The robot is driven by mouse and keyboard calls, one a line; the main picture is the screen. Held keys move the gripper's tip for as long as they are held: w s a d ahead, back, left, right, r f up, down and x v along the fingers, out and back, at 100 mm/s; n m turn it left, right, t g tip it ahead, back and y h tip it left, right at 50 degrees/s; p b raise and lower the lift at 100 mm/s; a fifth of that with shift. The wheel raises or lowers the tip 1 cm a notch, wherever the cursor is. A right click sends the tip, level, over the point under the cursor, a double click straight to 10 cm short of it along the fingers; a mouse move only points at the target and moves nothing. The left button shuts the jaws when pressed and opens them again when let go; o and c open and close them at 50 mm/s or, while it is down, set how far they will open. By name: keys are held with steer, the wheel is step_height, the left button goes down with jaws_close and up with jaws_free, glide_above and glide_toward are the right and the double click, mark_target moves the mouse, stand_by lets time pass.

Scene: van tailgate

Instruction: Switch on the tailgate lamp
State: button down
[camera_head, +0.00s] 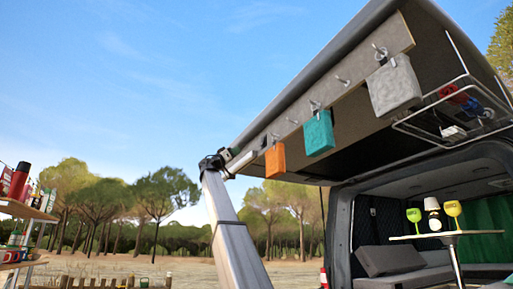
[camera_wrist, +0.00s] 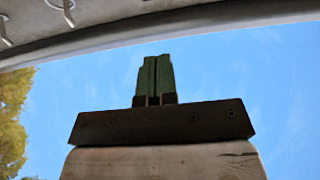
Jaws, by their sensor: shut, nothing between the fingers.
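I cannot clearly make out a tailgate lamp or its switch in either view. The raised tailgate (camera_head: 300,88) fills the upper right of the head view, with a rail of hooks along its inside; its pale edge also crosses the top of the wrist view (camera_wrist: 190,22). My gripper (camera_wrist: 156,58) has green fingers, shut together and empty. In the wrist view its tips point up towards the tailgate edge, with sky showing between them. In the head view my arm (camera_head: 236,235) rises to the tailgate's lower left edge; I cannot tell the fingers apart there.
An orange square (camera_head: 275,160), a teal square (camera_head: 319,132) and a grey square (camera_head: 394,85) hang from the hooks. A wire basket (camera_head: 455,117) hangs at right. A table (camera_head: 447,234) with green cups stands in the van. Shelves (camera_head: 22,209) stand at far left.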

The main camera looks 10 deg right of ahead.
mark_target(262, 143)
steer(key=shift+r, duration=0.1)
steer(key=shift+w+d+f+x, duration=0.1)
steer(key=shift+d+f+x, duration=0.25)
steer(key=shift+x, duration=1.75)
steer(key=shift+w+d+f+x, duration=0.1)
steer(key=shift+d+f+x, duration=0.25)
steer(key=shift+x, duration=1.75)
steer(key=shift+w+d+f+x, duration=0.1)
steer(key=shift+d+f+x, duration=0.3)
steer(key=shift+x, duration=1.75)
steer(key=shift+w+a+f, duration=0.15)
steer(key=shift+a, duration=0.05)
